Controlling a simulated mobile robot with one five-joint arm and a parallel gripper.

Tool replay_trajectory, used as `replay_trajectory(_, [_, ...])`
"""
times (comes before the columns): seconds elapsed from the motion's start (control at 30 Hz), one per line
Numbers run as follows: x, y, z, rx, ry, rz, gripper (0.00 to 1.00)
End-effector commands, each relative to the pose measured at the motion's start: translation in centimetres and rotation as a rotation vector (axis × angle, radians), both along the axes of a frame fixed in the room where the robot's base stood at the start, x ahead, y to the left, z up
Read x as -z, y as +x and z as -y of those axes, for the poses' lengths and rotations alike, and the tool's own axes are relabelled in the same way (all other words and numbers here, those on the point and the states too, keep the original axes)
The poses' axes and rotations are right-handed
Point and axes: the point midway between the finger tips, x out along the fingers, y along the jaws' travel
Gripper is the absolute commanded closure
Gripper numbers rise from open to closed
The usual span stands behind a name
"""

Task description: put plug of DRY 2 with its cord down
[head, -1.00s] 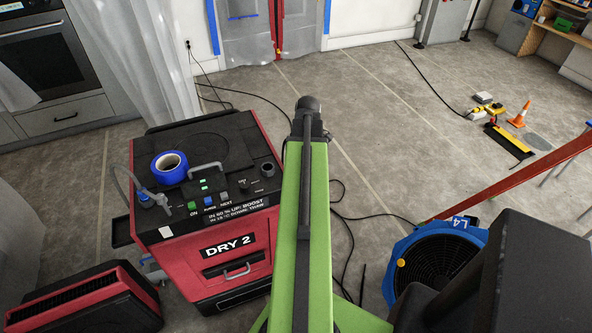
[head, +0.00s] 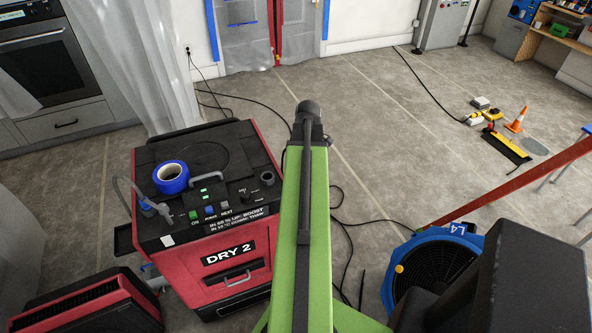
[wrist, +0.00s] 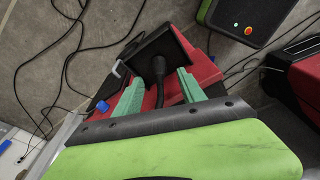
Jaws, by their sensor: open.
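The DRY 2 machine (head: 225,255) is a red and black unit left of my green arm in the head view. In the wrist view, my gripper (wrist: 160,76) has two teal fingers spread apart over a red and black body. A black plug-like piece (wrist: 158,64) with a thick black cord (wrist: 160,95) shows between the fingers, against a dark flat plate (wrist: 150,45). The fingers stand to either side of it with visible gaps. Whether the piece rests on the plate is hard to tell. My gripper is hidden behind the arm in the head view.
A blue fan marked L4 (head: 440,270) stands at the right, and a red and black unit (head: 90,305) at the lower left. Loose black cords (head: 345,245) lie on the floor. Blue tape (head: 171,175) sits on DRY 2.

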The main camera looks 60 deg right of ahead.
Motion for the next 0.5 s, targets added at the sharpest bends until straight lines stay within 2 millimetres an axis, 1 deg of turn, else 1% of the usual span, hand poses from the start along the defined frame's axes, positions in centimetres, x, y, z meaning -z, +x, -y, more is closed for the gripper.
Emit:
replay_trajectory(0.03, [-2.1, -0.1, 0.1, 0.000, 0.000, 0.000, 0.52])
replay_trajectory(0.2, [-6.1, -0.6, 0.4, 0.000, 0.000, 0.000, 0.52])
replay_trajectory(0.3, [-8.2, -0.9, 0.6, 0.000, 0.000, 0.000, 0.52])
replay_trajectory(0.4, [-9.5, -1.1, 0.7, 0.000, 0.000, 0.000, 0.52])
replay_trajectory(0.5, [-9.9, -1.2, 0.7, 0.000, 0.000, 0.000, 0.52])
